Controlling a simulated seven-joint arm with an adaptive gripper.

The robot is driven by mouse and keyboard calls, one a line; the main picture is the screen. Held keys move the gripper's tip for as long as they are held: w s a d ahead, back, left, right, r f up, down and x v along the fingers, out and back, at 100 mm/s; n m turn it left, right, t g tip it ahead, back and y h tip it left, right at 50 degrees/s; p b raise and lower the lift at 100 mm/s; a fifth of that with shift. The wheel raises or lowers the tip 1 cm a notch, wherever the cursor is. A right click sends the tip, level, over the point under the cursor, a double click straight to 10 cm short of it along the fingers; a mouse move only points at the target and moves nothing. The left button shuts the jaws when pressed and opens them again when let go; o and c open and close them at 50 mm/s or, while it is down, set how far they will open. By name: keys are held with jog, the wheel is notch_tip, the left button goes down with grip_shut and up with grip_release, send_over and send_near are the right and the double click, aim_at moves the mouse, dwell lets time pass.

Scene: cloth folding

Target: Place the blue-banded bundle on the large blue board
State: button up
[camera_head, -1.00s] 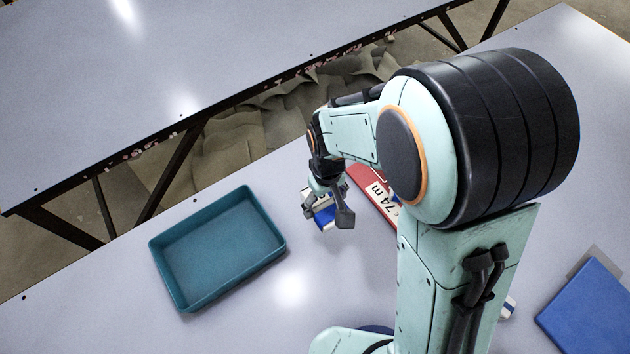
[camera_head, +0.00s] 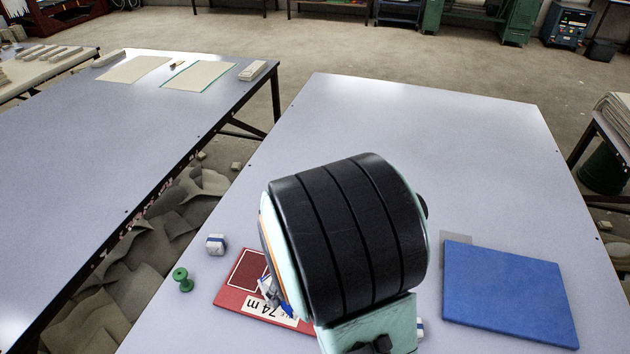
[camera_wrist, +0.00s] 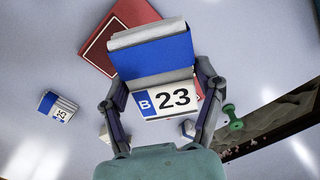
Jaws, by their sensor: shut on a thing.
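The blue-banded bundle, grey-white with a wide blue band (camera_wrist: 155,58) and a "B 23" label, fills the middle of the wrist view. My gripper (camera_wrist: 159,78) is shut on it, one finger at each side. In the head view my arm hides most of the gripper and bundle; a small blue and white part shows over the red board. The large blue board (camera_head: 508,292) lies flat on the table at the right of the head view, apart from the gripper, with its top bare.
A red board (camera_head: 234,298) with a "74 m" label lies below my gripper. A green spool (camera_head: 183,281) and a small blue-banded bundle (camera_head: 215,244) stand left of it. Another small white and blue object shows beside my arm. A grey piece (camera_head: 458,238) touches the blue board's far-left corner.

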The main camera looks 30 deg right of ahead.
jog(key=s+d+m, duration=0.2)
jog(key=d+m, duration=0.1)
jog(key=d, duration=0.5)
jog(key=s+d+m, duration=0.3)
jog(key=d, duration=0.5)
jog(key=s+d+m, duration=0.6)
jog(key=s+d, duration=0.6)
jog(key=s, duration=0.3)
send_over(483, 294)
jog(key=f, duration=0.5)
jog(key=a+f, duration=0.1)
jog(key=f, duration=0.2)
jog(key=shift+s+f, duration=0.15)
jog(key=shift+f, duration=0.1)
jog(key=shift+d+f, duration=0.4)
jog(key=shift+f, duration=0.75)
jog(key=shift+d+f, duration=0.1)
jog(key=shift+f, duration=0.8)
jog(key=shift+f, duration=0.15)
